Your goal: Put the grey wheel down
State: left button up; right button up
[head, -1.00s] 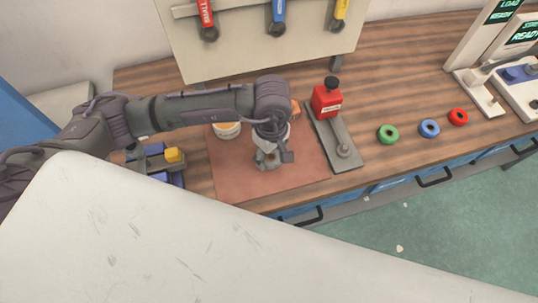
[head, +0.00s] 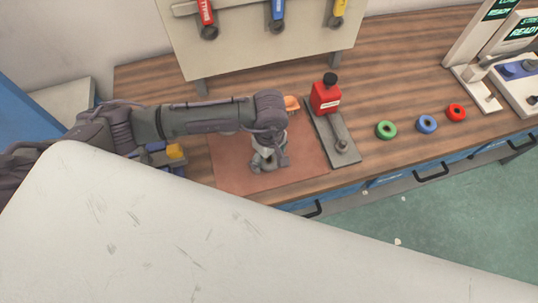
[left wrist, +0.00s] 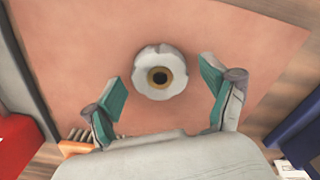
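The grey wheel (left wrist: 143,82), a pale notched disc with a brass-coloured ring and dark hole at its centre, lies flat on the reddish-brown mat (left wrist: 75,65) in the left wrist view. My left gripper (left wrist: 160,80) is open above it, with one green-padded finger on each side and visible gaps between the pads and the wheel. In the head view my left gripper (head: 266,163) points down over the mat (head: 232,178), and I cannot clearly separate the wheel from it. My right gripper is not in view.
Green (head: 386,130), blue (head: 427,124) and red (head: 456,112) rings lie farther right. An orange object (head: 291,103) sits behind my arm. A tool board (head: 262,50) stands at the back.

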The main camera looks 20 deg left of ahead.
pick_arm(q)
jog(key=shift+r+p, duration=0.25)
jog(key=shift+p, duration=0.05)
notch_tip(320, 180, up, 12)
jog(key=b, duration=0.4)
jog(key=shift+b, duration=0.3)
jog(key=shift+f, duration=0.15)
